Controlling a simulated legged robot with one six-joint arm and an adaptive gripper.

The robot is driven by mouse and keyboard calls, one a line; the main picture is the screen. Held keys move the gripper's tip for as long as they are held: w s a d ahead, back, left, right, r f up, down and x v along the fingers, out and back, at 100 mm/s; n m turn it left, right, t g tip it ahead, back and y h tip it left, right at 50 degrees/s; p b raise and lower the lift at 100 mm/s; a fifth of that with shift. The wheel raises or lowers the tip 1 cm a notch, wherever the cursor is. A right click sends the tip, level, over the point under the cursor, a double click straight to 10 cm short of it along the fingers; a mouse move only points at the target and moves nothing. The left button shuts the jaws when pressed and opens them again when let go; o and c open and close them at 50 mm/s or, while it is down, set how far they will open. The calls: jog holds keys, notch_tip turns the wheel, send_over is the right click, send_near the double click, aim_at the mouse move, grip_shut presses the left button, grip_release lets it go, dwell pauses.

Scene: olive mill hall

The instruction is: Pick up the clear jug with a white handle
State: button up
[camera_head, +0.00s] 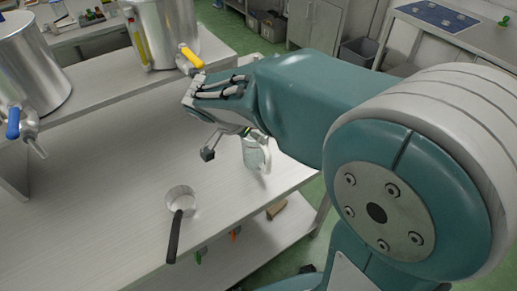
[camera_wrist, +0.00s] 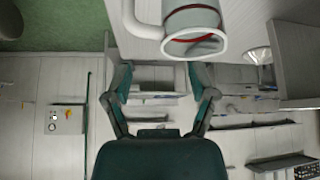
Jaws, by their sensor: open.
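The clear jug with a white handle (camera_head: 257,154) stands upright on the pale worktop near its right edge, partly hidden behind my gripper in the head view. In the wrist view the jug (camera_wrist: 188,22) shows at the top centre, with its white handle toward the left and a red band near its rim. My gripper (camera_head: 230,145) is in front of and just left of the jug in the head view. In the wrist view my gripper (camera_wrist: 160,70) has its two fingers spread with nothing between them; the jug lies beyond the fingertips.
A small saucepan (camera_head: 180,197) with a dark handle sits on the worktop (camera_head: 105,195). Two steel tanks, one with a blue tap (camera_head: 14,122) and one with a yellow tap (camera_head: 191,57), stand on a raised shelf behind. A lower shelf (camera_head: 240,243) runs beneath the worktop.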

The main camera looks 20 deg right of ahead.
aim_at(259, 153)
jog(key=shift+x, duration=3.6)
jog(key=shift+s+d, duration=0.1)
jog(key=shift+d, duration=0.05)
jog(key=shift+c, duration=0.3)
